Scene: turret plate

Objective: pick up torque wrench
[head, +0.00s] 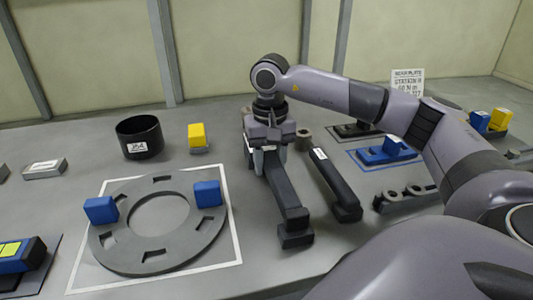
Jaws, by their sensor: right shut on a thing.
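A long dark bar-shaped tool (285,191), which looks like the torque wrench, lies or hangs lengthwise near the middle of the table. A thick block forms its near end. My right gripper (269,157) points down at its far end and is shut on it. The fingers and wrist hide that far end, and I cannot tell whether the tool is clear of the table. A similar dark bar (334,182) with a white label lies just to its right, with a round grey piece (303,139) by its far end. My left gripper is not in view.
A grey slotted ring plate (128,237) with two blue blocks (207,194) lies left inside a white outline. A black cup (139,137) and a yellow block (197,136) stand behind it. Blue parts (387,151) and dark holders lie right, partly behind my right arm.

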